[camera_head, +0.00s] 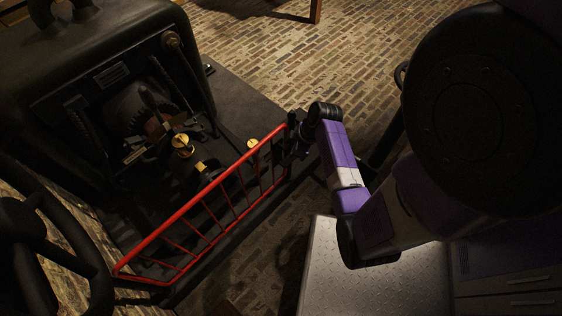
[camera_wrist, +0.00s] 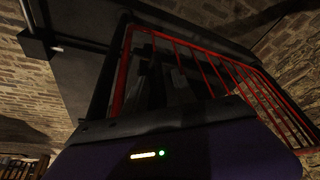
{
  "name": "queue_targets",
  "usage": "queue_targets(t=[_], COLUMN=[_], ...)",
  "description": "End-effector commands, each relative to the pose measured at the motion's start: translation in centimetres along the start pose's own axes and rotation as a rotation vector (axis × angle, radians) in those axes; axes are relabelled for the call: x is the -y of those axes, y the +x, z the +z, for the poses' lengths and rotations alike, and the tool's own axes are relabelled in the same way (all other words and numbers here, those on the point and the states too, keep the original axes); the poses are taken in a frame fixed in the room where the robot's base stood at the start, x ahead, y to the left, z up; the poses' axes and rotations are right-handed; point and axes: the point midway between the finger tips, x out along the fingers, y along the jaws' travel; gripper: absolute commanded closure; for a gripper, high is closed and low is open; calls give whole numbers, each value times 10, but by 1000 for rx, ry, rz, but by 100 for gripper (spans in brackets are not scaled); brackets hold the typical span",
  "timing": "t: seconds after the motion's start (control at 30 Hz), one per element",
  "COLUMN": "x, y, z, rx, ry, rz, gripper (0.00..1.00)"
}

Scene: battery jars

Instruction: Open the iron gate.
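The iron gate (camera_head: 205,218) is a red barred frame that runs diagonally from lower left to upper right in the head view, in front of a dark machine. In the wrist view the gate (camera_wrist: 206,68) crosses the upper middle and slopes down to the right. My gripper (camera_head: 291,140) is at the gate's upper right end, touching or very close to it. In the wrist view my gripper (camera_wrist: 165,85) is dark against a dark background. I cannot tell whether its fingers are apart or closed on a bar.
The large black machine (camera_head: 95,60) with brass fittings (camera_head: 182,145) stands behind the gate. A dark platform (camera_head: 238,100) lies under it. Thick black pipes (camera_head: 50,235) are at the lower left. A metal tread plate (camera_head: 350,275) is at bottom centre. Open brick floor (camera_head: 280,55) lies beyond.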

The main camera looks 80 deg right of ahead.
Motion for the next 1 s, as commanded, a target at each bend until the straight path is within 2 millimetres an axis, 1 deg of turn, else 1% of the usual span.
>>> queue_targets(t=[0.03,0.1,0.2,0.3,0.43,0.67,0.73,0.83,0.87,1.0], x=[0,0,0,0,0,0,0,0,0,0], y=[11,21,34,43,48,48,48,48,48,48], z=[1,1,0,0,0,0,0,0,0,0], rx=[0,0,0,0,0,0,0,1,0,1], ry=[0,0,0,-1,-1,-1,-1,-1,-1,-1], rz=[-1,-1,0,1,1,2,2,2,2,2], gripper=[67,67,67,67,67,67,77,97,100,100])
